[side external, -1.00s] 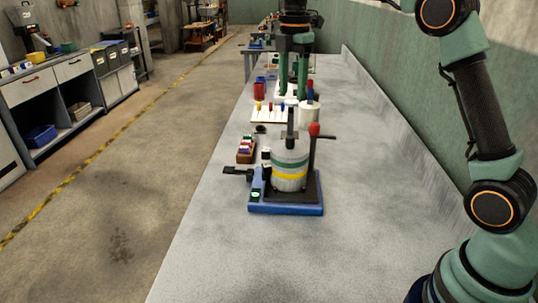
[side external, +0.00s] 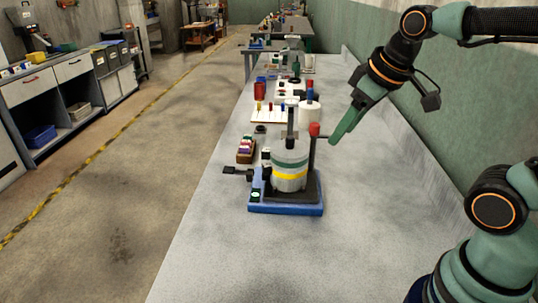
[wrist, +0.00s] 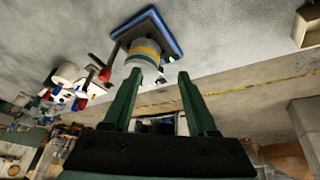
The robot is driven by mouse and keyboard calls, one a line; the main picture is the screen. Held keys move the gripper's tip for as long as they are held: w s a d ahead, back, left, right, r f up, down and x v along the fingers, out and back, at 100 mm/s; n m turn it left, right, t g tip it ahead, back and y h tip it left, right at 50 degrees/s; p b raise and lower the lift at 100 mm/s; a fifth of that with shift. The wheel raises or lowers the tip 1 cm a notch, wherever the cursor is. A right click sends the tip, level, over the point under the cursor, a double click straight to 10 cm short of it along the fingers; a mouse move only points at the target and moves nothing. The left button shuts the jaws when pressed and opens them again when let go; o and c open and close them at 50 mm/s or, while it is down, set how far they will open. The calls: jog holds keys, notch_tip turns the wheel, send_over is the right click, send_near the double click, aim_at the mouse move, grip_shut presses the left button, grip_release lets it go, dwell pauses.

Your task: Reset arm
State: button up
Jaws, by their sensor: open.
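My gripper (side external: 340,135) hangs over the right side of the bench, just right of the red-knobbed post of a bench device. In the wrist view my gripper (wrist: 165,78) has its two green fingers spread apart with nothing between them. The device has a blue base (side external: 285,209) and a grey cylinder (side external: 290,180) with green and yellow bands. The cylinder also shows in the wrist view (wrist: 143,52), beyond the left fingertip. I cannot tell the exact gap between my gripper and the post.
The grey bench (side external: 370,230) is clear in front and to the right of the device. A brown rack of colored pieces (side external: 245,152), a white roll (side external: 309,113), a white board with colored pegs (side external: 268,113) and a red cup (side external: 260,89) stand behind it. A green wall (side external: 440,110) runs along the right.

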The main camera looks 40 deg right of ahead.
jog(key=shift+s+a+f+m, duration=0.1)
jog(key=shift+s+f+m, duration=0.75)
jog(key=shift+f, duration=0.1)
